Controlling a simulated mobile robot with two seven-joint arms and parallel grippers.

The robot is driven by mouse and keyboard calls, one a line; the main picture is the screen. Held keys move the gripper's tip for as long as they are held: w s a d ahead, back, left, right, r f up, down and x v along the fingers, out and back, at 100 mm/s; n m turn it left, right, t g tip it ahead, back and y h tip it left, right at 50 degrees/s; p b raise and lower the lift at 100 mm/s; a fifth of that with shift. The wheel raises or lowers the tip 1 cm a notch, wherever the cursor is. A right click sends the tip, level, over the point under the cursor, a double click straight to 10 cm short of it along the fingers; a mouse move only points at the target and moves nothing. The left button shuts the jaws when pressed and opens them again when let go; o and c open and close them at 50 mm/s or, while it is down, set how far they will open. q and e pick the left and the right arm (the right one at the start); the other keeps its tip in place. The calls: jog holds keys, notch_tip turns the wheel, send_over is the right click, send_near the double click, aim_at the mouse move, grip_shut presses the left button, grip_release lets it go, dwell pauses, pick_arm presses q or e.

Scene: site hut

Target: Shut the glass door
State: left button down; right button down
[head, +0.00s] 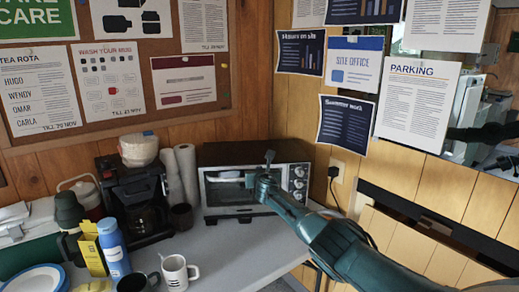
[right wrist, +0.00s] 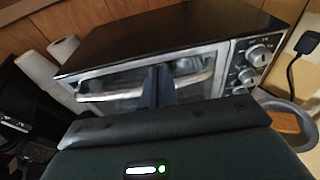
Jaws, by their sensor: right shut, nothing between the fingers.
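The glass door (head: 228,194) is the front of a toaster oven on the grey worktop. It looks upright against the oven front; a small gap cannot be ruled out. Its pale bar handle (right wrist: 199,78) runs across the top of the door in the right wrist view. My right gripper (head: 252,180) is in front of the door, near the handle. In the right wrist view its fingers (right wrist: 157,86) are together and empty, hiding the middle of the handle. Whether they touch the door cannot be told. My left gripper is not in view.
The oven's knobs (head: 298,183) are right of the door. A dark mug (head: 181,217), paper rolls (head: 184,172) and a coffee maker (head: 137,200) stand to the left. A white mug (head: 175,272) is at the front. The worktop before the oven is clear.

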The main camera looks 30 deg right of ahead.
notch_tip(320, 180, up, 8)
jog(key=s+p, duration=0.2)
jog(key=p, duration=0.3)
jog(key=s+a+f+m+g+y, duration=0.45)
jog(key=s+a+f+m, duration=0.85)
jog(key=s+a+f, duration=0.75)
jog(key=s+a+m+g+y, duration=0.1)
jog(key=s+a+m+g, duration=0.15)
jog(key=s+m, duration=0.9)
jog(key=s+a+m+g+y, duration=0.1)
jog(key=s+m+g, duration=0.35)
jog(key=s, duration=1.45)
jog(key=w+a+f+t+y, duration=0.1)
jog(key=w+a+f+t, duration=0.1)
jog(key=f+t, duration=0.1)
jog(key=w+a+f+t+y, duration=0.1)
jog(key=w+a+f+t, duration=0.1)
jog(key=f, duration=0.4)
jog(key=shift+w+a+f+n+t+y, duration=0.25)
jog(key=shift+w+a+n+t+y, duration=0.1)
jog(key=shift+a+t, duration=0.55)
